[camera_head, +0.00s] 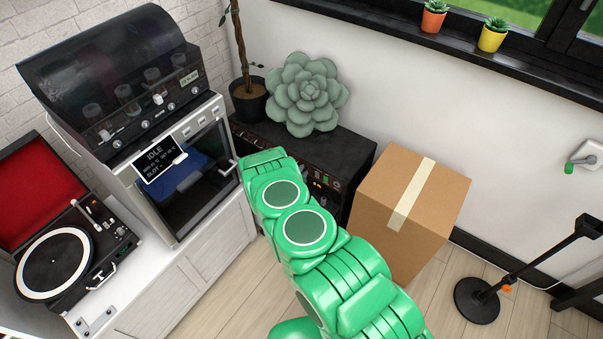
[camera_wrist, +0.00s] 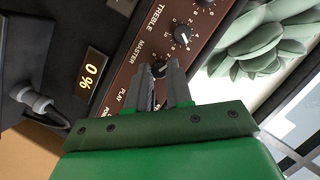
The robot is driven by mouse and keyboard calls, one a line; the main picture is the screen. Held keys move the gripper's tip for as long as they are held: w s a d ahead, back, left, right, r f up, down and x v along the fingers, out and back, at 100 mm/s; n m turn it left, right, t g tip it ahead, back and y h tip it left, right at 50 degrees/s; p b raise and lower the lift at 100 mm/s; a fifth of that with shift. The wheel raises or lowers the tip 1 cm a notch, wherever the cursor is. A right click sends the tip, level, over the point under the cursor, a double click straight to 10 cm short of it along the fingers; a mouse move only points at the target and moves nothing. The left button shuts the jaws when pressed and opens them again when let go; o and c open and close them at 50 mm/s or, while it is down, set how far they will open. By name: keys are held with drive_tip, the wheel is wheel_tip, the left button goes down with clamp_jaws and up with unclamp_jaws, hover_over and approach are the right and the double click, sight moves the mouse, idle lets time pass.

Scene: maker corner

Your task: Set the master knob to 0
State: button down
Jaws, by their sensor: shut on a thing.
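The master knob (camera_wrist: 160,68) is a dark round knob on the brown control panel (camera_wrist: 131,66), beside the printed word MASTER. My gripper (camera_wrist: 161,80) is shut on this knob, with its two grey fingers around it and hiding part of it. The knob's pointer mark is hard to make out. A small display (camera_wrist: 91,72) beside the panel shows 0 % in yellow. In the head view the panel belongs to a black amplifier (camera_head: 345,146); my green arm covers much of its front and hides the knob.
Another knob (camera_wrist: 182,37) sits close by, near the word TREBLE. A succulent (camera_head: 307,95) and a potted plant (camera_head: 249,100) stand at the amplifier. A cardboard box (camera_head: 440,190) stands to its right. An oven-like machine (camera_head: 215,150) and a turntable (camera_head: 60,265) are on the left.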

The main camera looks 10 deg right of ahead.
drive_tip(key=shift+w+a+n+g+h, duration=0.15)
drive_tip(key=shift+n+g+h, duration=0.7)
drive_tip(key=shift+n, duration=1.1)
drive_tip(key=shift+w+a+n+g+h, duration=0.15)
drive_tip(key=shift+n+g+h, duration=0.75)
drive_tip(key=shift+n, duration=1)
drive_tip(key=shift+w+a+n+g+h, duration=0.15)
drive_tip(key=shift+n+g+h, duration=0.7)
drive_tip(key=shift+n, duration=1.1)
drive_tip(key=c, duration=1)
unclamp_jaws()
drive_tip(key=shift+v, duration=3.9)
